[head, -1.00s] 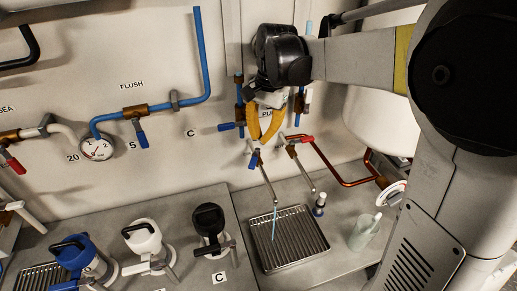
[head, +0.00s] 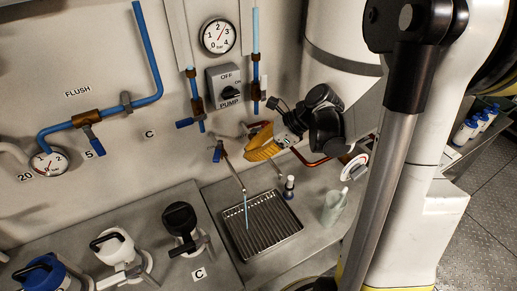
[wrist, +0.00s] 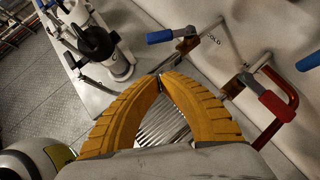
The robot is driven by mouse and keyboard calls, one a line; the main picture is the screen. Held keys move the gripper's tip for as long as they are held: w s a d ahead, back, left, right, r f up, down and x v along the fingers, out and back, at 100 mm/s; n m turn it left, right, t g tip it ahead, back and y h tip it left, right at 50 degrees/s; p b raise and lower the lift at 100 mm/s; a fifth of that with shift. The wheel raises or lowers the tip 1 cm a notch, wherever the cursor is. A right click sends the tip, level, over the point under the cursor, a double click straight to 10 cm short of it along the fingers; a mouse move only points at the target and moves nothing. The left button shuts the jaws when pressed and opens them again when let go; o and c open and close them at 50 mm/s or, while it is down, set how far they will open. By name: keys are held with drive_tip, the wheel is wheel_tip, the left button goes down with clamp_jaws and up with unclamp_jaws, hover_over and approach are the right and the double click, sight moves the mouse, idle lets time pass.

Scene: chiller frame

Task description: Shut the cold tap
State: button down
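The cold tap has a blue lever (head: 217,155) hanging down at the back wall, above a long thin spout. A pale blue stream (head: 246,208) runs from the spout to the grated drain tray (head: 297,231). In the wrist view the cold tap's blue lever (wrist: 160,37) is at top centre, beside a partly legible label. My gripper (head: 250,155) is right of the cold tap, its yellow fingers pointing left. In the wrist view my gripper's fingertips (wrist: 160,80) meet with nothing between them, apart from the lever. The red hot lever (wrist: 277,105) is right of the fingers.
A pump switch (head: 230,91) and vertical blue pipes with blue-handled valves (head: 184,123) are above the tap. A small dark bottle (head: 289,188) and a pale cup (head: 333,207) stand right of the tray. Lidded canisters (head: 181,220) stand at left. A white tank is behind my arm.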

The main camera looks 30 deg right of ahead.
sight(229, 166)
drive_tip(key=b+x, duration=0.1)
drive_tip(key=x, duration=0.3)
drive_tip(key=w+a, duration=0.2)
drive_tip(key=a, duration=0.1)
drive_tip(key=shift+a+r, duration=0.1)
